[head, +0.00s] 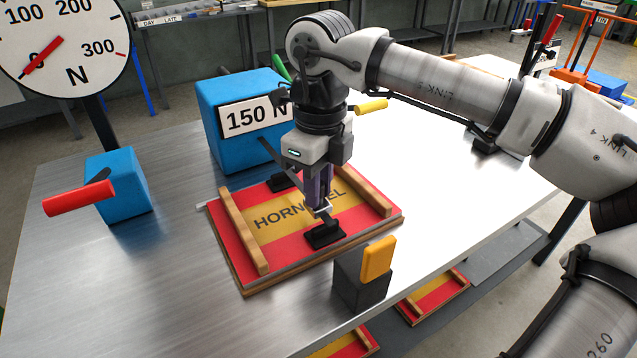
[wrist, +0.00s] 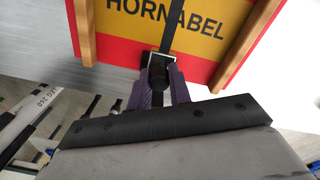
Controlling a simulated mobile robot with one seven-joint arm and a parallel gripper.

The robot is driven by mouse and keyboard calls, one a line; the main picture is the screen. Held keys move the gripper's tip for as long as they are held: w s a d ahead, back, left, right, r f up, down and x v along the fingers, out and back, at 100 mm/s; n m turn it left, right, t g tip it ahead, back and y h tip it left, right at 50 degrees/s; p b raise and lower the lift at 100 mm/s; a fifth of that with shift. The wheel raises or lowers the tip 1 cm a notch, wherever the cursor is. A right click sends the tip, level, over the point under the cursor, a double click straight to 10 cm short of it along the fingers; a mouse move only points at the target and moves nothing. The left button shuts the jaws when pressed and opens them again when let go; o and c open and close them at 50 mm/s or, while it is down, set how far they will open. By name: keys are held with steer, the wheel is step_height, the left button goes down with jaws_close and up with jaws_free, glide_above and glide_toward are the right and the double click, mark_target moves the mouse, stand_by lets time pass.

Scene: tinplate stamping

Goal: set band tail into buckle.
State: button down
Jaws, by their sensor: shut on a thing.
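The red and yellow HORNABEL board (head: 243,270) lies on the bench; it also shows in the wrist view (wrist: 118,47). My gripper (head: 319,207) points down over its front part, its purple fingers shut on a dark piece that looks like the band tail (wrist: 158,78). In the wrist view the dark band (wrist: 176,28) runs across the lettering to the fingers. A small light metal frame that looks like the buckle (head: 325,208) shows at the fingertips, above a black block (head: 325,236). The fingers hide whether the tail is inside the buckle.
Wooden strips (head: 245,232) flank the board. A blue 150 N box (head: 222,140) stands behind it and a blue block with a red lever (head: 80,198) stands left. A dark block with a yellow paddle (head: 378,258) stands close in front.

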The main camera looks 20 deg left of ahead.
steer(key=s+d, duration=0.5)
steer(key=d, duration=0.1)
steer(key=shift+s+d+b, duration=0.15)
steer(key=shift+d+b, duration=0.25)
steer(key=shift+b, duration=0.05)
steer(key=c, duration=1.3)
jaws_free()
steer(key=shift+s+d, duration=0.1)
steer(key=shift+d, duration=0.05)
steer(key=shift+c, duration=0.2)
steer(key=shift+o, duration=0.3)
steer(key=shift+r, duration=0.15)
step_height(320, 180, up, 14)
steer(key=p, duration=0.1)
steer(key=shift+w+f, duration=0.2)
steer(key=shift+w, duration=0.05)
